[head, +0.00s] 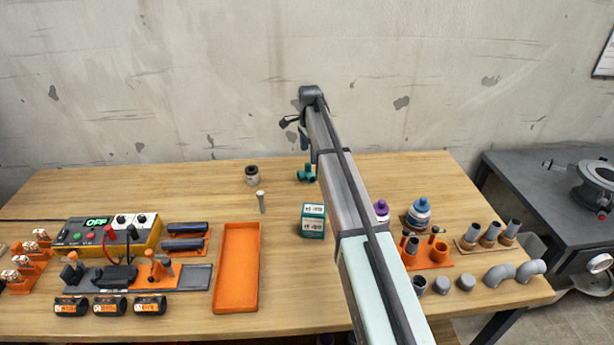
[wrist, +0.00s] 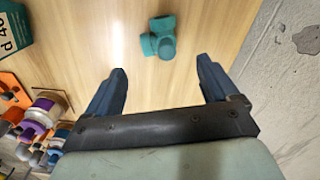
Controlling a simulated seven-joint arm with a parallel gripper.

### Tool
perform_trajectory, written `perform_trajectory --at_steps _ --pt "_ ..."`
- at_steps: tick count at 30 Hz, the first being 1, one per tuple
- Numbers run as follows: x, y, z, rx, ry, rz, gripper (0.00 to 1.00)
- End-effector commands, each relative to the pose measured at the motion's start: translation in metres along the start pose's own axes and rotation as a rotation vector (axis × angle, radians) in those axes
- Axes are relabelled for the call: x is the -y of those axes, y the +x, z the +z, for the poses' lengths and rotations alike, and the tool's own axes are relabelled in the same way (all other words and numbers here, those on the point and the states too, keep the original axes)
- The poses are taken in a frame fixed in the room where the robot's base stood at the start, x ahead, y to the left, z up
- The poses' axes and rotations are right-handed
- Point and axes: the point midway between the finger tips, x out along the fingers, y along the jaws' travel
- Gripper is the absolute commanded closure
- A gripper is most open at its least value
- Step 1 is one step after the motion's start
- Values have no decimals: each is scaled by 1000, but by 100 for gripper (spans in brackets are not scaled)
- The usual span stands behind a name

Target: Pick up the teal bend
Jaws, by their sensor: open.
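The teal bend (head: 307,173) lies on the wooden table near its back edge, in the middle of the head view. It also shows in the wrist view (wrist: 158,40), at the top centre, ahead of the fingertips and between their lines. My gripper (wrist: 161,78) is open and empty in the wrist view, with bare wood between its two dark blue fingers. The bend is apart from both fingers. In the head view my arm reaches over the table and my gripper is partly hidden behind its own wrist, above the bend.
A teal-and-white box (head: 313,221) stands in front of the bend. A grey jar (head: 252,175) and a small upright bolt-like piece (head: 261,201) are to its left. An orange tray (head: 237,268) lies farther forward. Bottles and grey fittings stand at right. The concrete wall (wrist: 290,90) is close behind.

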Motion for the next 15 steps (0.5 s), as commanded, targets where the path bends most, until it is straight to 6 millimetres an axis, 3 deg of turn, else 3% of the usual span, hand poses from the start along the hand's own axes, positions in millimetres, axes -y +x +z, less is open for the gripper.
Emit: perform_trajectory --at_steps 6,15 --pt "0 34 0 1 0 -1 13" --pt "-1 51 1 1 0 0 13"
